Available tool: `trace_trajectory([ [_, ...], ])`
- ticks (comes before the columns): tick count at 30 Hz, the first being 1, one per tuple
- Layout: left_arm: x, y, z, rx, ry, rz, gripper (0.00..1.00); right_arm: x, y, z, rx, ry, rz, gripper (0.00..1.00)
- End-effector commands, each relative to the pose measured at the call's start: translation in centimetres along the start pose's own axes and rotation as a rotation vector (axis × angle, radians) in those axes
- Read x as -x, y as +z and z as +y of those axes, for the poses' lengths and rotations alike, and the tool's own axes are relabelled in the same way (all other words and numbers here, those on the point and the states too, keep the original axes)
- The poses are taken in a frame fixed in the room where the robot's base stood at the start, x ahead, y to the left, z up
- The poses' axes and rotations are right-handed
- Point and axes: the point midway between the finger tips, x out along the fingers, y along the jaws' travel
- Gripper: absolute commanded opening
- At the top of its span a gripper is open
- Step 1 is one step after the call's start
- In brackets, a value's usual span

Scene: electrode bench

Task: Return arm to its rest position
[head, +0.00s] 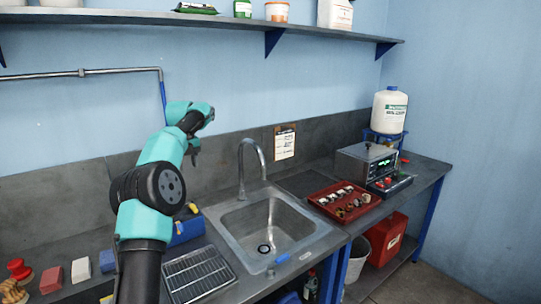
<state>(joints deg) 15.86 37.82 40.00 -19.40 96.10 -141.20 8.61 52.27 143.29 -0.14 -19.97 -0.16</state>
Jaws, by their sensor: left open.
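My left arm rises from the bottom edge in the head view, in teal and black, and bends at a large black joint. My left gripper (194,156) hangs small and dark below the wrist, in front of the grey backsplash and left of the sink's tap. It is open, and I see nothing held in it. It is apart from the bench and the sink (300,255). Its fingertips are small and partly hidden by the arm. My right gripper is not in view.
A red tray (313,196) with small parts, a metering box (366,162) and a white bottle (389,109) stand right of the sink. A drying rack (197,275), a blue object (187,230) and small blocks (81,269) lie left. A shelf (130,17) runs above.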

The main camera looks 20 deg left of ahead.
Motion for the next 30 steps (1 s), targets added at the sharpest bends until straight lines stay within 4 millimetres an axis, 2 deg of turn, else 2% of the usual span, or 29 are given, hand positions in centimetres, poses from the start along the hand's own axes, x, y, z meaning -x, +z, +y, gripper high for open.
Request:
trace_trajectory([
  [5, -0.4, 0.0, 0.0, 0.0, 0.0, 0.0, 0.45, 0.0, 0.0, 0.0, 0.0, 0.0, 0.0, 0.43],
  [11, -1.8, 0.0, 0.1, 0.0, 0.001, 0.001, 0.45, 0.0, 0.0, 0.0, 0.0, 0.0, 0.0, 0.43],
  [30, -11.0, 0.0, 0.0, 0.001, 0.002, 0.002, 0.45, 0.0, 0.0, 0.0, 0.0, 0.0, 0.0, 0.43],
])
